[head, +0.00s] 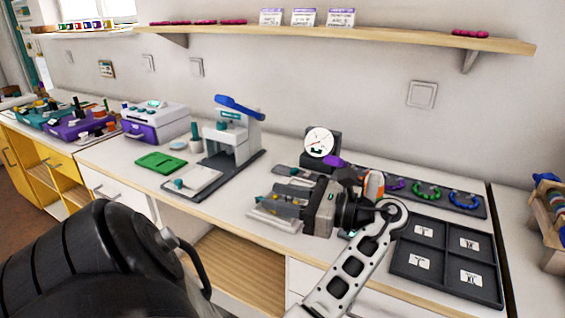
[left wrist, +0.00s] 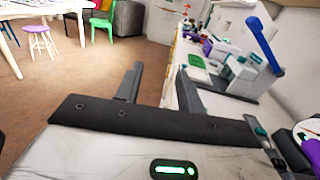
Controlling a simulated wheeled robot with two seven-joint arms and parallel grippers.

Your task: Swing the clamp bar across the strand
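My left gripper (head: 262,202) is over the front of the counter at the middle, its fingers pointing left. In the left wrist view its two fingers (left wrist: 158,84) are apart with nothing between them. A grey fixture (head: 286,171) lies behind the gripper and is partly hidden by it. In the left wrist view, a dark bar with a teal knob (left wrist: 262,136) shows at the right edge, apart from the fingers. I cannot tell whether it is the clamp bar. I cannot make out the strand. My right gripper is not in view.
A round dial (head: 320,143) stands behind the gripper. A press with a blue lever (head: 240,107) and a green tray (head: 161,162) are to the left. A dark compartment tray (head: 447,262) and coloured rings (head: 427,191) are to the right. A shelf (head: 370,35) runs above.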

